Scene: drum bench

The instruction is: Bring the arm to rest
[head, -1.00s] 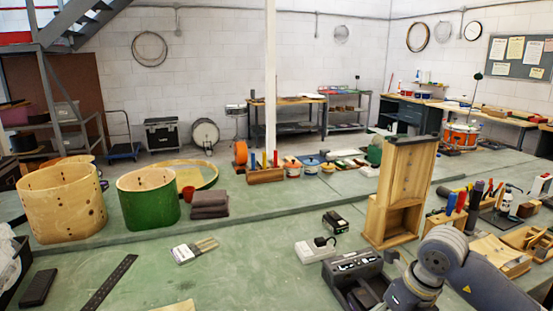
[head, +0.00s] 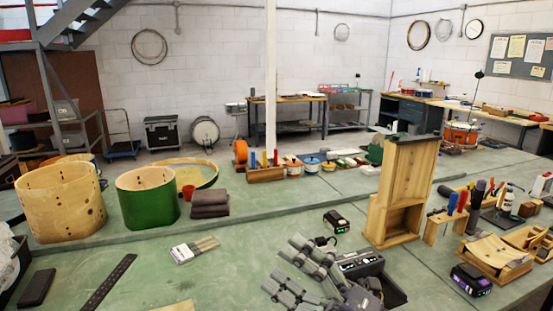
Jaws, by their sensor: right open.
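My right gripper (head: 282,267) is at the bottom centre of the head view, over the green bench top. Its two dark grey fingers point to the left and are spread apart, with nothing between them. The gripper is just left of and in front of a grey charger-like box (head: 360,264) and covers part of it. The rest of my right arm is mostly out of the picture at the bottom edge. My left gripper is not in view.
A wooden stand (head: 400,195) rises right of the gripper. A battery pack (head: 471,279) sits at lower right. A green drum shell (head: 148,199) stands further back.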

